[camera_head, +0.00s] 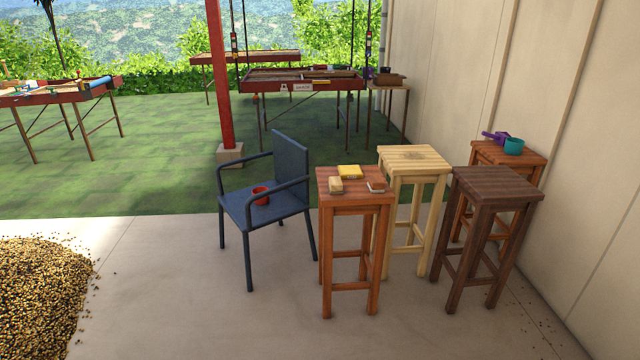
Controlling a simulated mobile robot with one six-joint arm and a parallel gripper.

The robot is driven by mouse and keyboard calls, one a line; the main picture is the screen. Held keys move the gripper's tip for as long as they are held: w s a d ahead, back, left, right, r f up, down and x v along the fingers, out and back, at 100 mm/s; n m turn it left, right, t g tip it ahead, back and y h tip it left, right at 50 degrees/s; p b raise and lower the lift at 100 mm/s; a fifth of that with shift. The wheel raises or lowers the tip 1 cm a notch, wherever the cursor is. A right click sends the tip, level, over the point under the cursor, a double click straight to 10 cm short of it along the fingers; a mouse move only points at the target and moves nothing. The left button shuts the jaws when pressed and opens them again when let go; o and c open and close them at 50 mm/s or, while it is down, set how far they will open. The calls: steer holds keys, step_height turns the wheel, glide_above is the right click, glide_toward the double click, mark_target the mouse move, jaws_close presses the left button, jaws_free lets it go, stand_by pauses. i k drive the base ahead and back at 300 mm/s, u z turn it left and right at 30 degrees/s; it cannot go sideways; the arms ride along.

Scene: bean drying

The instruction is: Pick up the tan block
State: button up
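A small tan block (335,185) lies on the near left part of the top of a reddish-brown wooden stool (352,200). A yellow box-like object (349,171) lies just behind it on the same stool. A small brown and whitish object (376,186) lies to its right, near the stool's right edge. The tan block looks free, with nothing on top of it. My gripper is not in view.
A pale stool (413,158), a dark stool (495,184) and another reddish stool (535,157) stand to the right by the wall. Beans (40,290) are heaped at left; the front floor is clear.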

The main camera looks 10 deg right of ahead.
mark_target(335, 185)
steer(key=u, duration=0.55)
steer(key=i, duration=0.5)
steer(key=u, duration=0.65)
steer(key=i, duration=1.9)
steer(key=z, duration=0.9)
steer(key=i, duration=0.85)
steer(key=z, duration=0.6)
